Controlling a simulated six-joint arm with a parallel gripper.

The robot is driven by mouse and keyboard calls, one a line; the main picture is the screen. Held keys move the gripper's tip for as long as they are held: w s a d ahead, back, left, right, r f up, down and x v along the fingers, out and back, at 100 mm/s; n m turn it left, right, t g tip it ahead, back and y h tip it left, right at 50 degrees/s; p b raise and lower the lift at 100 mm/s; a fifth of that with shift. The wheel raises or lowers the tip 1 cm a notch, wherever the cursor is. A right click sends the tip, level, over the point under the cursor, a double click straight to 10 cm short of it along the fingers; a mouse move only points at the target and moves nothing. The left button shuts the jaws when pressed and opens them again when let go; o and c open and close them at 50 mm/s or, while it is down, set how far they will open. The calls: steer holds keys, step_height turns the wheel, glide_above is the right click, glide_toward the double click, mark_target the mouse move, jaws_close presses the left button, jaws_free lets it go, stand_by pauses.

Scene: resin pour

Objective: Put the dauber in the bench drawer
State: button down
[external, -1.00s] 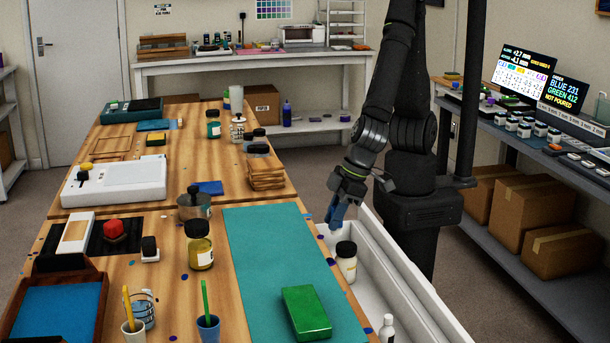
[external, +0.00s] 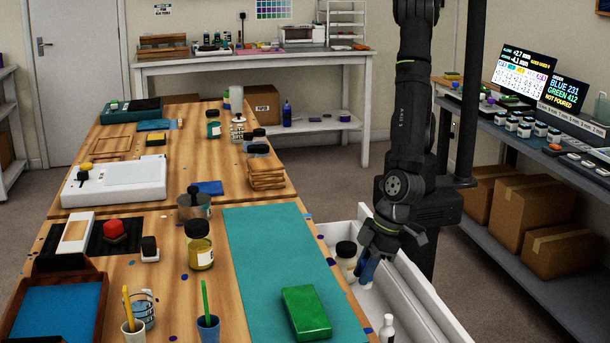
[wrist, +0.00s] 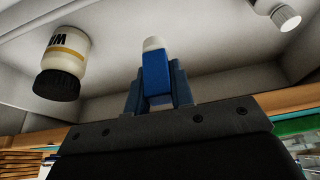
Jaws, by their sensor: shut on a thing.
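The dauber is blue with a white tip; it shows upright in the wrist view (wrist: 155,68), between my fingers. In the external view my gripper (external: 367,268) points down over the open white bench drawer (external: 427,302), shut on the dauber, which is mostly hidden by the fingers there. The drawer is pulled out along the right side of the bench. The wrist view shows its pale inside (wrist: 115,50) around the dauber's tip. I cannot tell whether the tip touches the drawer floor.
In the drawer, a black-capped jar (external: 346,262) stands just left of my gripper and a small white bottle (external: 387,328) stands nearer the front. A green block (external: 306,312) lies on the teal mat (external: 265,250). The drawer floor between jar and bottle looks free.

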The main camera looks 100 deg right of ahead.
mark_target(363, 287)
steer(key=shift+f, duration=1.75)
steer(key=shift+f, duration=0.1)
steer(key=shift+f, duration=0.5)
steer(key=c, duration=1.3)
jaws_free()
steer(key=shift+o, duration=0.2)
steer(key=shift+r, duration=0.15)
steer(key=shift+r, duration=0.25)
steer(key=v, duration=1.2)
steer(key=shift+r, duration=0.25)
steer(key=shift+w+f, duration=0.1)
